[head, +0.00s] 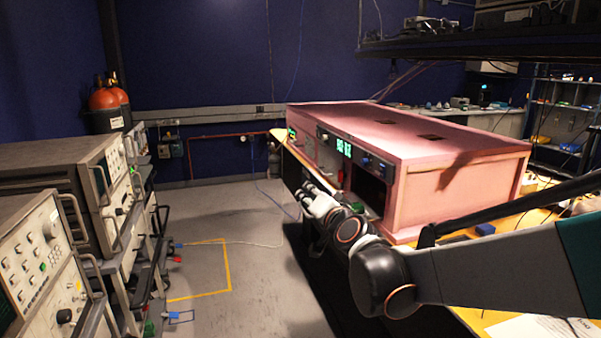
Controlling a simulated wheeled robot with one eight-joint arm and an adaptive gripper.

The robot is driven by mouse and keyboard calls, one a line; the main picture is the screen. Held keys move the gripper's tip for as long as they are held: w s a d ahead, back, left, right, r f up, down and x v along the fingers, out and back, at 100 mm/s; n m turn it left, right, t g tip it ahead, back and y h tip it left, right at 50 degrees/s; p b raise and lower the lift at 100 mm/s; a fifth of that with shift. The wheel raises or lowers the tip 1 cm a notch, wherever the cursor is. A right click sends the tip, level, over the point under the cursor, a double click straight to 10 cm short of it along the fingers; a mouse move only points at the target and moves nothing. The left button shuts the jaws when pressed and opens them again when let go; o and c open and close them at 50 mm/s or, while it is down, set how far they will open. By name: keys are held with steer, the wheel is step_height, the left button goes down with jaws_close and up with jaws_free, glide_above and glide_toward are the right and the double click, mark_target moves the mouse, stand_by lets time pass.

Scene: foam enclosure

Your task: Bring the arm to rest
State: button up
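My arm reaches in from the right edge, past the front of the pink foam enclosure (400,122). Its far end, with white and dark links, is beside the enclosure's open front. My gripper (307,190) is small and dark there, partly hidden by my own wrist. I cannot tell whether its fingers are open or shut, or whether it holds anything. The enclosure's front has a panel with green lit digits and a dark opening, partly covered by my arm.
The enclosure stands on a yellow-topped bench (480,322). A dark shelf (480,45) hangs above the bench. Instrument racks (60,215) line the left side. Grey floor (255,300) with yellow tape and a thin cable lies between. Red-topped cylinders (103,98) stand at the back left.

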steer(key=s+d+f+n+g+h, duration=0.1)
steer(key=s+d+f+g, duration=0.2)
steer(key=s, duration=0.8)
steer(key=s+d+f+n+g+h, duration=0.2)
steer(key=s+d+f, duration=0.3)
steer(key=s+d, duration=0.3)
steer(key=s+d+f+n+g+h, duration=0.2)
steer(key=s+d+f+g, duration=0.2)
steer(key=s, duration=1.2)
steer(key=shift+s+d, duration=0.2)
steer(key=shift+d, duration=0.9)
